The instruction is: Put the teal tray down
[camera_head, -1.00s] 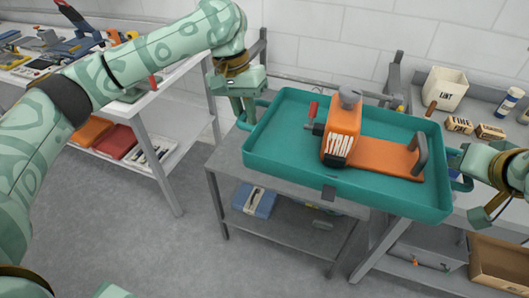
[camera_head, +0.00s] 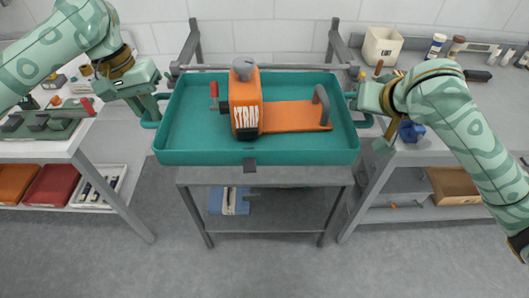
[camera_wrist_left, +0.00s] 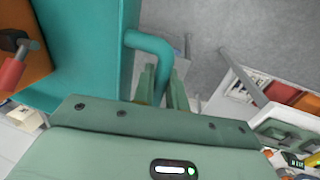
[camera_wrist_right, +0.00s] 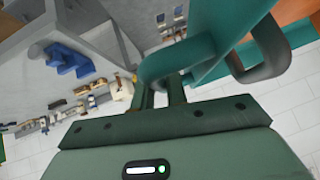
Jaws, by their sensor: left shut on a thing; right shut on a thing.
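The teal tray (camera_head: 188,132) is level in the middle of the head view, over the grey cart (camera_head: 265,178). It carries an orange strapping tool (camera_head: 245,110) marked STRAP, with a grey knob and handle. My left gripper (camera_head: 150,112) is shut on the tray's left handle, which also shows in the left wrist view (camera_wrist_left: 150,45). My right gripper (camera_head: 366,112) is shut on the right handle, seen in the right wrist view (camera_wrist_right: 180,58). The tray hides most of the cart top, and I cannot tell whether it touches it.
The cart has a back rail (camera_head: 290,68) between two upright posts and a blue item (camera_head: 230,201) on its lower shelf. A white bench (camera_head: 45,150) stands left. On the right, a bench holds a LINT box (camera_head: 382,46) and bottles. The floor in front is clear.

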